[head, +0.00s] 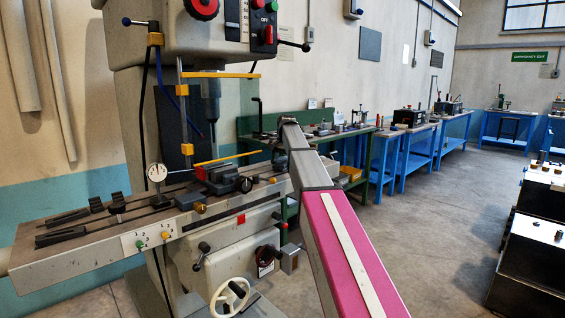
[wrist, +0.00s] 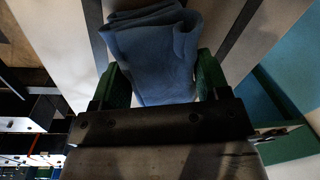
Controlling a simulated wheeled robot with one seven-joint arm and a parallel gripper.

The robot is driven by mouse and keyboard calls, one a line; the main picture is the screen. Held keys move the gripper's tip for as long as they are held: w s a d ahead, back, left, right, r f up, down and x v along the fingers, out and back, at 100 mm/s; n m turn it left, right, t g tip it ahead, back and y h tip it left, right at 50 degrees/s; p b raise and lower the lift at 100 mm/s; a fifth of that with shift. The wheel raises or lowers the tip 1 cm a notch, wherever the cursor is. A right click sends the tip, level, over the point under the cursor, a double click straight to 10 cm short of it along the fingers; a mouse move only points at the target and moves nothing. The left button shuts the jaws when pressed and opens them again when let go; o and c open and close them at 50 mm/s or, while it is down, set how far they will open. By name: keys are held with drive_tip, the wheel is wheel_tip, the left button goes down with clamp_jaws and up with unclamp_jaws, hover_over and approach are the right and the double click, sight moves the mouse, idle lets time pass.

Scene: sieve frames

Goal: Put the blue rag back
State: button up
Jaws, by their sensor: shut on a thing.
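The blue rag (wrist: 152,50) is folded and sits between the two green fingers of my gripper (wrist: 161,78) in the wrist view. My gripper is shut on it, and the rag sticks out beyond the fingertips. In the head view my arm reaches away toward the green bench beside the milling machine. I cannot make out the gripper or the rag there. The rag's place of rest cannot be told from these frames.
The milling machine's table (head: 150,225), with a vise (head: 222,180) and handwheel (head: 230,296), stands close left of my arm. A green bench (head: 345,133) lies behind it. Blue benches (head: 385,160) line the wall. Dark cabinets (head: 525,262) stand right; the floor between (head: 430,230) is clear.

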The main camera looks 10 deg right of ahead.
sight(285, 159)
drive_tip(key=o, duration=0.8)
drive_tip(key=shift+o, duration=0.2)
wheel_tip(285, 159, up, 12)
drive_tip(key=d, duration=0.1)
drive_tip(key=shift+s, duration=0.35)
